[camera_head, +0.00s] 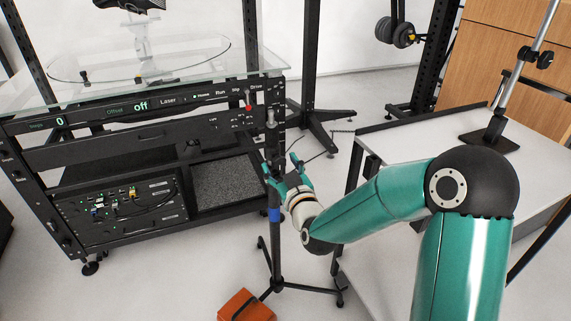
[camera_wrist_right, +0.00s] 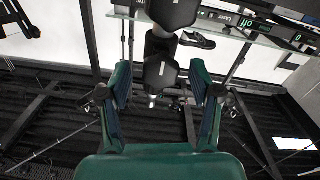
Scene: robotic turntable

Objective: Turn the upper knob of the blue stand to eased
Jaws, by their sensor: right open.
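The blue stand (camera_head: 276,240) is a dark upright pole with a blue collar and a tripod foot, in front of the turntable rack in the head view. My right gripper (camera_head: 283,168) is at the upper part of the pole and partly hides it. In the right wrist view, my right gripper (camera_wrist_right: 160,82) is open, with a finger on each side of a black knob-like part (camera_wrist_right: 160,72). A gap shows on both sides of this part. I cannot tell the knob's setting; no "eased" marking is readable. My left gripper is not in view.
The rack with its control panel (camera_head: 150,108) stands close on the left, with a glass top (camera_head: 195,68) above. A white table (camera_head: 420,135) is on the right, beneath my right arm. An orange-brown box (camera_head: 246,306) lies on the floor near the tripod foot.

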